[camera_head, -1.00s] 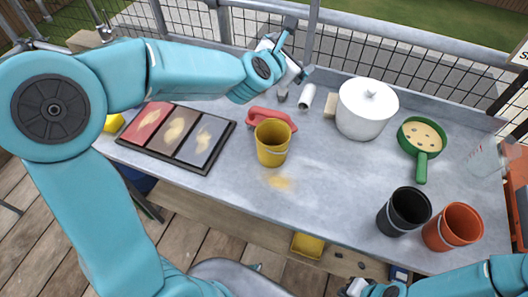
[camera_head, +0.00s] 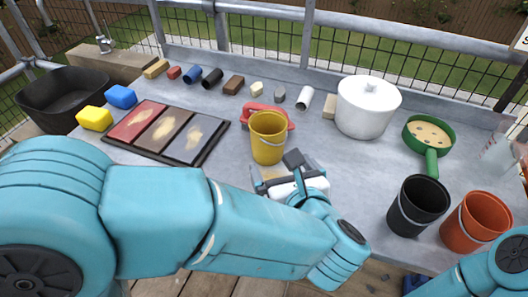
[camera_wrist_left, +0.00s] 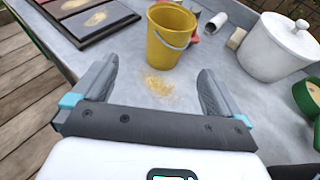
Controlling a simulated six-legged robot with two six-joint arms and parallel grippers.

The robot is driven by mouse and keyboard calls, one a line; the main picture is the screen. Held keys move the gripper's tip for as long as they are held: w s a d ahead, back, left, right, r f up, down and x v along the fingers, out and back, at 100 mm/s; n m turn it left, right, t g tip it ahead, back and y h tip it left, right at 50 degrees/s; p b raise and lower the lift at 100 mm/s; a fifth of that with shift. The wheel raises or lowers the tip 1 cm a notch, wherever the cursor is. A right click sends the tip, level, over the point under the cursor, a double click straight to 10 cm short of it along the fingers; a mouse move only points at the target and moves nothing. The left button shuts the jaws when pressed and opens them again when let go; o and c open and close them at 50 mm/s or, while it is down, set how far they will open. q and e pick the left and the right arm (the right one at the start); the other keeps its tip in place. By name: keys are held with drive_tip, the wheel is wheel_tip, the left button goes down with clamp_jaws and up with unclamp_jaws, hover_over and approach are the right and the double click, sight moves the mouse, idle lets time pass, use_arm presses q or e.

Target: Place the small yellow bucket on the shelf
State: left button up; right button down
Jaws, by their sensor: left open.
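The small yellow bucket (camera_head: 267,138) stands upright on the grey bench top, in front of a red-handled tool (camera_head: 284,112). In the left wrist view the bucket (camera_wrist_left: 168,38) is beyond the fingertips, with its wire handle hanging across its front. My left gripper (camera_head: 275,168) is just in front of the bucket, apart from it. Its two fingers (camera_wrist_left: 155,82) are spread wide with nothing between them but bench and a sandy patch. Part of my right arm shows at the lower right, but its gripper is out of view. I cannot identify the shelf in the current views.
A black bucket (camera_head: 418,204) and an orange bucket (camera_head: 476,221) stand at the right. A white lidded pot (camera_head: 367,108) and a green pan (camera_head: 429,136) are behind them. A three-panel tray (camera_head: 165,134) lies left of the yellow bucket. Small blocks and cylinders line the back.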

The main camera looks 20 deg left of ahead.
sight(273, 143)
use_arm(q)
drive_tip(key=x, duration=0.6)
drive_tip(key=d+x, duration=0.1)
drive_tip(key=x, duration=0.3)
drive_tip(key=shift+w+d+f, duration=0.1)
drive_tip(key=shift+w+d, duration=0.05)
drive_tip(key=shift+w, duration=0.15)
drive_tip(key=x, duration=0.5)
drive_tip(key=shift+w+f, duration=0.2)
drive_tip(key=shift+w, duration=0.1)
drive_tip(key=shift+s, duration=0.1)
drive_tip(key=c, duration=0.8)
drive_tip(key=shift+r, duration=0.15)
